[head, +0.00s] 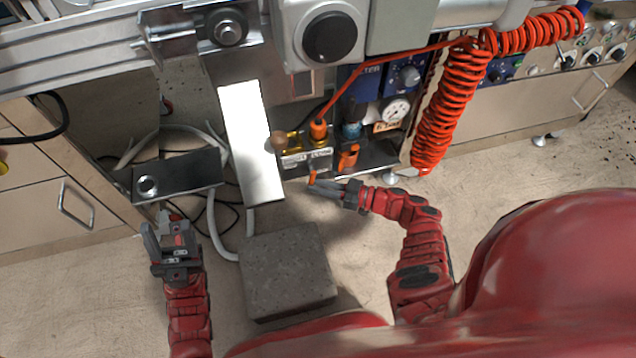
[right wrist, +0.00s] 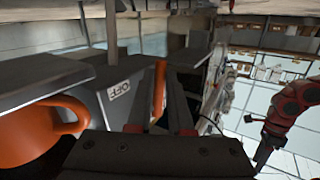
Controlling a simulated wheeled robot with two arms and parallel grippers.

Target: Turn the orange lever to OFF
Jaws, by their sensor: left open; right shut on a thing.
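The orange lever (head: 312,177) hangs at the lower front of the small valve unit under the machine, below a white label plate (head: 293,159). My right gripper (head: 316,187) is at the lever, shut on it. In the right wrist view the lever (right wrist: 159,88) stands between the two dark fingers of my right gripper (right wrist: 160,108). A white label reading OFF (right wrist: 119,90) shows just left of the lever there. My left gripper (head: 163,232) is open and empty at the lower left, well away from the lever.
An orange fitting (head: 319,130) and a brass part stand above the label plate. A coiled orange hose (head: 450,110) hangs to the right. A pale upright panel (head: 250,140) is left of the valve. A grey block (head: 287,270) sits on the floor. A large orange part (right wrist: 35,130) fills the wrist view's left.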

